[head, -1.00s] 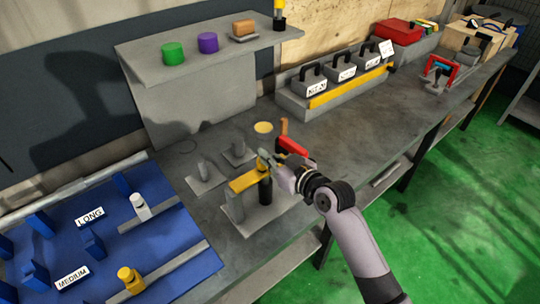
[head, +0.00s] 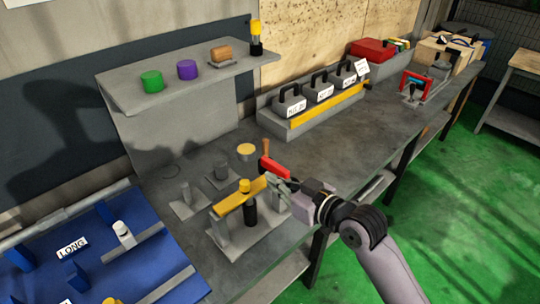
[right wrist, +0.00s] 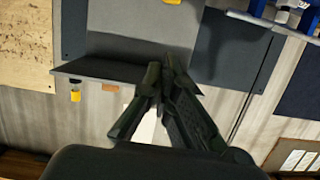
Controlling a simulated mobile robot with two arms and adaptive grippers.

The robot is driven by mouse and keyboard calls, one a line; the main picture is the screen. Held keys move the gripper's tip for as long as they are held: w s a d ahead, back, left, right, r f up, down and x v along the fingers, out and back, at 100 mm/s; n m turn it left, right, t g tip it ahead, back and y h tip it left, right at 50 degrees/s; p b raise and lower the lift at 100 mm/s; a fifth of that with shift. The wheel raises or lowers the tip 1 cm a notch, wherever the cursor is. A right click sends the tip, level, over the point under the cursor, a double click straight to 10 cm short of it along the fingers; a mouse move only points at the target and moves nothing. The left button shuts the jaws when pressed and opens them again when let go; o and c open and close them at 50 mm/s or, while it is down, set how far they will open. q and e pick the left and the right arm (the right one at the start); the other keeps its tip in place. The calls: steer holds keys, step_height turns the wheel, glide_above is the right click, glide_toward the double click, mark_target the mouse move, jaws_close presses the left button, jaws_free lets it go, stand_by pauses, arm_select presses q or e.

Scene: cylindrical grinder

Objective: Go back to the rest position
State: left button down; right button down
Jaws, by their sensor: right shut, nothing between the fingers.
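My right gripper (head: 273,190) is shut and empty. It is above the bench, just right of the yellow bar (head: 228,204) of a grey fixture (head: 222,234). A black pin with a yellow top (head: 250,212) stands upright at that bar. In the head view I cannot tell whether the gripper touches the fixture. In the right wrist view the dark fingers (right wrist: 163,75) are together with nothing between them. My left gripper is not in view.
A red-handled piece (head: 273,167) is close behind the gripper. A shelf (head: 125,98) holds green, purple and orange pieces. A grey rack (head: 290,128) holds handled blocks. A blue board (head: 100,275) is at left. The bench's middle right (head: 350,135) is clear.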

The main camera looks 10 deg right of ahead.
steer(key=s+d+f+m+g+h, duration=0.2)
steer(key=s+d+f+g+h, duration=0.3)
steer(key=s+f, duration=0.8)
steer(key=s+d+f+m+g+h, duration=0.2)
steer(key=s+d+f, duration=0.15)
steer(key=s, duration=0.35)
steer(key=s+d+f+m+g+h, duration=0.1)
steer(key=s+d+f+g+h, duration=0.15)
steer(key=s+d, duration=0.4)
step_height(320, 180, down, 27)
steer(key=s+a+b, duration=0.2)
steer(key=s+d+f+g+b, duration=0.2)
steer(key=s+d+f, duration=0.1)
steer(key=s+f, duration=1.4)
step_height(320, 180, down, 3)
steer(key=shift+r+n, duration=0.1)
steer(key=shift+n, duration=0.2)
steer(key=c, duration=2.4)
jaws_free()
steer(key=shift+y, duration=0.25)
